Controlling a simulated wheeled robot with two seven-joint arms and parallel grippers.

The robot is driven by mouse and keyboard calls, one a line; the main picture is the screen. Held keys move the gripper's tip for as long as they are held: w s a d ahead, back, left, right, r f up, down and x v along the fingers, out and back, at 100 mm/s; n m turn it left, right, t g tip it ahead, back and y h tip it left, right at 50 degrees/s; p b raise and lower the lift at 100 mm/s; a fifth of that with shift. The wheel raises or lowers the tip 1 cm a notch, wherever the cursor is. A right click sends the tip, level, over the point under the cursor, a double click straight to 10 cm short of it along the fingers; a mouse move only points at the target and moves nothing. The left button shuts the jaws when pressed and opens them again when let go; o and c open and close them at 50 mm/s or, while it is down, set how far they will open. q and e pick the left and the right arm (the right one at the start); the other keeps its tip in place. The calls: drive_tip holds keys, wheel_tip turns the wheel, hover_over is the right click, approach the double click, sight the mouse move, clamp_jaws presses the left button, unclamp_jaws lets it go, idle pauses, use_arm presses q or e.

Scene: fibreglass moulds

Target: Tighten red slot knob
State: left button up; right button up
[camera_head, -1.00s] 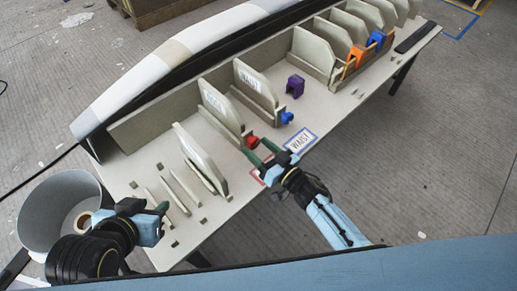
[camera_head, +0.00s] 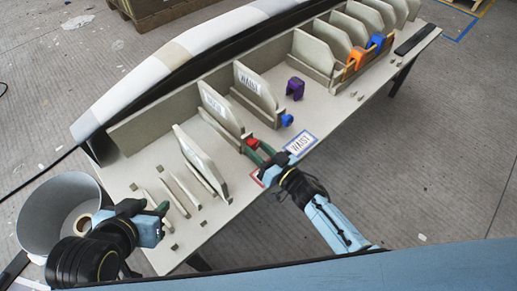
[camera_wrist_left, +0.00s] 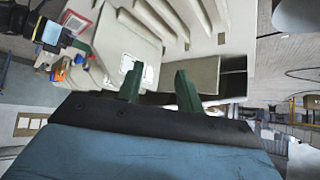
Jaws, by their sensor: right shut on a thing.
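The red slot knob (camera_head: 252,142) sits at the front end of an upright pale panel (camera_head: 222,109) on the long table. My right gripper (camera_head: 259,150) is at the knob, its green fingers shut on it and hiding part of it. My left gripper (camera_head: 161,213) is by the near left end of the table, away from the knob. In the left wrist view its two green fingers (camera_wrist_left: 160,84) stand apart with nothing between them.
A blue knob (camera_head: 287,120) and a purple piece (camera_head: 295,88) lie further along the table (camera_head: 325,108). Orange clamps (camera_head: 356,58) are at the far panels. A label (camera_head: 301,144) lies by the front edge. A grey bin (camera_head: 55,205) stands at the left.

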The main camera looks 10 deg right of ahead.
drive_tip(key=shift+m+p, duration=0.4)
drive_tip(key=shift+m, duration=0.1)
use_arm(q)
drive_tip(key=s, duration=0.1)
drive_tip(key=s+a+f+g, duration=0.1)
drive_tip(key=s+f+g, duration=0.1)
drive_tip(key=shift+s+a+y, duration=0.25)
drive_tip(key=shift+s+y, duration=0.05)
drive_tip(key=shift+y, duration=0.1)
use_arm(e)
drive_tip(key=o, duration=1)
drive_tip(key=shift+s, duration=0.1)
drive_tip(key=shift+p+v, duration=0.55)
drive_tip(key=shift+v, duration=0.65)
use_arm(q)
drive_tip(key=s+a+f+g+p, duration=0.1)
drive_tip(key=f, duration=0.2)
drive_tip(key=s+a+f+g+p, duration=0.1)
drive_tip(key=f, duration=0.2)
drive_tip(key=a+f+g+y+p, duration=0.1)
drive_tip(key=a+f, duration=0.1)
drive_tip(key=f, duration=0.1)
drive_tip(key=shift+s+f+g, duration=0.15)
drive_tip(key=shift+s+g, duration=0.15)
drive_tip(key=shift+s, duration=0.1)
use_arm(e)
drive_tip(key=v, duration=1)
drive_tip(key=shift+s+d, duration=0.25)
drive_tip(key=shift+s, duration=0.1)
